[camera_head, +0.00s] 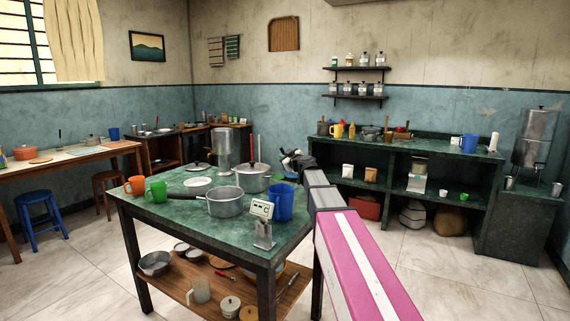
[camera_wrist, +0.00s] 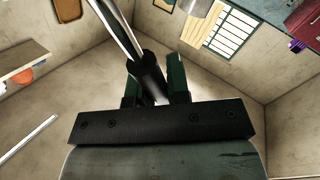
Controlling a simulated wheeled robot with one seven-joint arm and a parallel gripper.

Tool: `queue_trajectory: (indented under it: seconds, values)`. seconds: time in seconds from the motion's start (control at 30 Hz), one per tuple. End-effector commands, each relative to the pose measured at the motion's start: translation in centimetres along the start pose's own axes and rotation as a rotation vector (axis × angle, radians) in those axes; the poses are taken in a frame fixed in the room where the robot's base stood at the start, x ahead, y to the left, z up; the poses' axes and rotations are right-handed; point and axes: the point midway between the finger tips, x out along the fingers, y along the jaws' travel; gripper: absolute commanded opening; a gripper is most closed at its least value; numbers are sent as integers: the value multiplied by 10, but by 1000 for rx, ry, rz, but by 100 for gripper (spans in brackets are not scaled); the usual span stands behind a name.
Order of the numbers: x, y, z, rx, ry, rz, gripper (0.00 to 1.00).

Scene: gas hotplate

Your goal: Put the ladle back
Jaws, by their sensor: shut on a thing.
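My gripper (camera_wrist: 154,80) is shut on the dark grip of a long utensil, which I take to be the ladle (camera_wrist: 122,30). Its bright metal shaft runs from the dark grip up and to the left, out of the wrist view. The bowl end is not in that view. In the head view my gripper (camera_head: 297,162) is a dark shape at the end of my arm, above the far right side of the green-topped table (camera_head: 180,239). I cannot make out the ladle clearly in the head view.
The table carries a lidded pot (camera_head: 253,178), a saucepan (camera_head: 225,202), a blue jug (camera_head: 281,203), a scale (camera_head: 262,222) and green and orange mugs. A counter (camera_head: 440,160) with utensils stands behind at right. Wall shelves (camera_head: 358,97) hold jars. Floor at right is clear.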

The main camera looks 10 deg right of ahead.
Motion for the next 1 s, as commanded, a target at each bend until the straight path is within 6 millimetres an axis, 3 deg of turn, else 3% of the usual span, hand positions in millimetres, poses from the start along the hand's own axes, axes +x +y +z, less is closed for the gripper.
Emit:
queue_trajectory:
  seconds: [0.2,0.57,0.6,0.67,1.0]
  values:
    - [0,-10,20,1,-1,0,0]
    - [0,-12,23,-1,-1,0,0]
    - [0,-12,24,-1,-1,0,20]
    - [0,-12,23,-1,-1,0,39]
    - [0,-11,22,0,-1,0,42]
